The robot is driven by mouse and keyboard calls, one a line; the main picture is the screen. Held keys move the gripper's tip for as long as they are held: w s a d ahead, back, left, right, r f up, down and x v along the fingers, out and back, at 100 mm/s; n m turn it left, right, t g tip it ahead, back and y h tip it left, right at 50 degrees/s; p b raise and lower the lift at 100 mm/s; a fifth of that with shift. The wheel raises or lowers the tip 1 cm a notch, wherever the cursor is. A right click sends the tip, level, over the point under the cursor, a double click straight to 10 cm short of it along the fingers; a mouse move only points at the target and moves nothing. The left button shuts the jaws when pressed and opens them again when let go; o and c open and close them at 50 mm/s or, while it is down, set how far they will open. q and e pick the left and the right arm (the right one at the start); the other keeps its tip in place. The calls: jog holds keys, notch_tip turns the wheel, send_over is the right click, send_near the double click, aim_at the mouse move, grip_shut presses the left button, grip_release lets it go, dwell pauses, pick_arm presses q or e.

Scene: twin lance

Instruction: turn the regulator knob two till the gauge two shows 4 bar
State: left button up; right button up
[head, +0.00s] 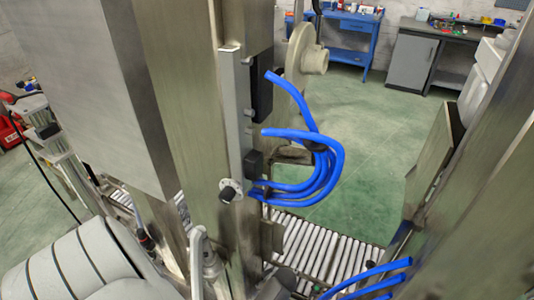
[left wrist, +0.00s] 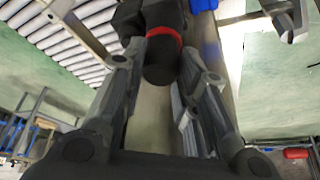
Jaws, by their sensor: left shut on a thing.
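In the left wrist view a black round knob (left wrist: 160,72) with a red ring sits between the two grey fingers of my left gripper (left wrist: 164,52). The gripper is shut on this knob, with a finger on either side. No number on it can be read, so I cannot tell which knob it is. In the head view my left arm comes in at the lower left, and the knob is not clearly visible there. No readable gauge face shows in either view. My right gripper is in neither view.
A steel post carries a grey plate (head: 235,125) with black blocks and blue hoses (head: 330,165) looping to its right. A roller conveyor (head: 330,245) runs below. A blue workbench (head: 355,38) and a grey bench (head: 412,60) stand far back. Green floor between is clear.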

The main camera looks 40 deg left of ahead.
pick_arm(q)
jog(key=o, duration=0.7)
jog(key=shift+o, duration=0.2)
